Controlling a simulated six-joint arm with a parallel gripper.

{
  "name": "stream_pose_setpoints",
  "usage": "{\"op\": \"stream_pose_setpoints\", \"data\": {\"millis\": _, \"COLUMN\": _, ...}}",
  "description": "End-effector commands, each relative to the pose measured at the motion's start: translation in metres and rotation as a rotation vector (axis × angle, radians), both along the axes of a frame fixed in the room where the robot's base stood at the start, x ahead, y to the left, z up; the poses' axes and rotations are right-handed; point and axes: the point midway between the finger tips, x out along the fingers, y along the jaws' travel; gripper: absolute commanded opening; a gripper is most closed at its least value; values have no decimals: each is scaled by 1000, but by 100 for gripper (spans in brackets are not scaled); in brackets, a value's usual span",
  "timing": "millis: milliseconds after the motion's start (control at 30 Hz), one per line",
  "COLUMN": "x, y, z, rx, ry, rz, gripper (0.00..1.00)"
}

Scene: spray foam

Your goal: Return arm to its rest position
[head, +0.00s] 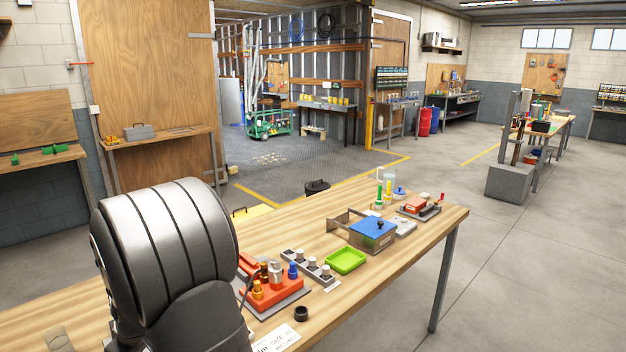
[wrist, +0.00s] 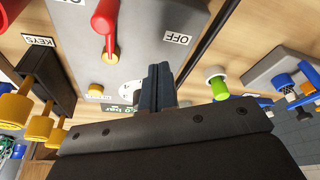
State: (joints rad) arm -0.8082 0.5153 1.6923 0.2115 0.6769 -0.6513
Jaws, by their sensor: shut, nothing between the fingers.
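My gripper (wrist: 159,72) shows in the wrist view with its two dark fingers together and nothing between them. It is near a grey panel (wrist: 140,45) with a red lever (wrist: 106,22) and an OFF label (wrist: 177,38); I cannot tell whether it touches the panel. In the head view my large metal arm link fills the lower left, and my fingers are not visible there.
The wooden workbench (head: 370,205) holds a red block (head: 275,293) with bottles, a green tray (head: 346,261), a blue-topped box (head: 373,232) and a black ring (head: 301,313). A KEYS rack (wrist: 42,72) shows at left in the wrist view. Open floor (head: 530,260) lies right.

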Motion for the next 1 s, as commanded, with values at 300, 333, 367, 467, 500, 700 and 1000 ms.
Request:
{"op": "stream_pose_setpoints", "data": {"millis": 300, "x": 2, "y": 11, "z": -3, "rx": 40, "ry": -3, "rz": -194, "gripper": 0}}
{"op": "stream_pose_setpoints", "data": {"millis": 333, "x": 2, "y": 12, "z": -3, "rx": 42, "ry": -4, "rz": -210, "gripper": 0}}
{"op": "stream_pose_setpoints", "data": {"millis": 367, "x": 3, "y": 13, "z": -3, "rx": 41, "ry": -4, "rz": -225, "gripper": 0}}
{"op": "stream_pose_setpoints", "data": {"millis": 467, "x": 5, "y": 15, "z": -4, "rx": 40, "ry": -5, "rz": -274, "gripper": 0}}
{"op": "stream_pose_setpoints", "data": {"millis": 500, "x": 5, "y": 16, "z": -4, "rx": 41, "ry": -5, "rz": -294, "gripper": 0}}
{"op": "stream_pose_setpoints", "data": {"millis": 700, "x": 9, "y": 21, "z": -3, "rx": 41, "ry": -8, "rz": -391, "gripper": 0}}
{"op": "stream_pose_setpoints", "data": {"millis": 1000, "x": 15, "y": 26, "z": -3, "rx": 39, "ry": -8, "rz": -514, "gripper": 0}}
